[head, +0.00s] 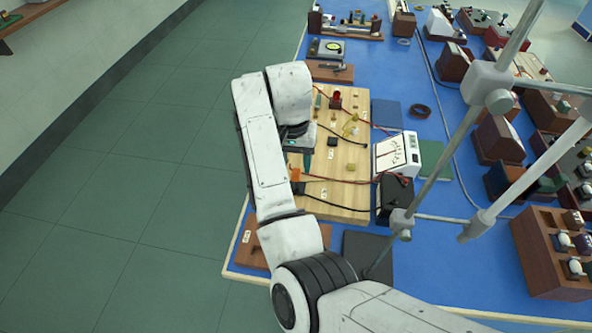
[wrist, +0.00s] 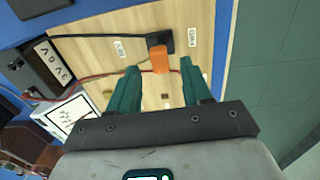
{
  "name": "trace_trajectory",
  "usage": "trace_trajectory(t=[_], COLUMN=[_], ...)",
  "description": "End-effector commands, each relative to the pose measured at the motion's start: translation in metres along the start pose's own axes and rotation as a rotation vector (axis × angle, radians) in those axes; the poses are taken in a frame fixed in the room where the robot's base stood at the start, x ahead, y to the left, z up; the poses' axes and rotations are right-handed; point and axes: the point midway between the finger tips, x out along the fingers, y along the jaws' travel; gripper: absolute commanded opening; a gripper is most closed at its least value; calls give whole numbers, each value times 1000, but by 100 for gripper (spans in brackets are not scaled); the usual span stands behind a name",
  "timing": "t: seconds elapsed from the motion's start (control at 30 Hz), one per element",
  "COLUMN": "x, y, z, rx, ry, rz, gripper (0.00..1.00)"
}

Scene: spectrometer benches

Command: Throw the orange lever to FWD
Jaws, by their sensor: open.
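The orange lever (wrist: 159,59) stands on a small black switch base (wrist: 160,40) on the light wooden board. A white label lies on each side of the switch, but I cannot read either surely. In the head view the lever (head: 295,174) is a small orange block near the board's left edge. My gripper (wrist: 159,68) has two green fingers, apart, one on each side of the lever in the wrist view; I cannot tell whether either touches it. In the head view my gripper (head: 307,162) is just beyond the lever, partly hidden by my arm.
Black and red wires run across the wooden board (head: 345,205) from the switch. A black box (head: 396,195) and a white meter (head: 397,152) stand at its right. The blue bench (head: 450,225) holds many instruments further right. Open floor lies to the left.

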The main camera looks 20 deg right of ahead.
Motion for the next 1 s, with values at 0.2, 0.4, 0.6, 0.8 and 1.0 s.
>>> trace_trajectory(t=[0.2,0.4,0.6,0.8,1.0], x=[22,26,26,26,26], y=[0,0,0,0,0], z=[0,0,0,0,0], rx=[0,0,0,0,0], ry=[-2,-1,-1,-1,-1], rz=[0,-1,0,0,0], gripper=[49,49,45,26,7])
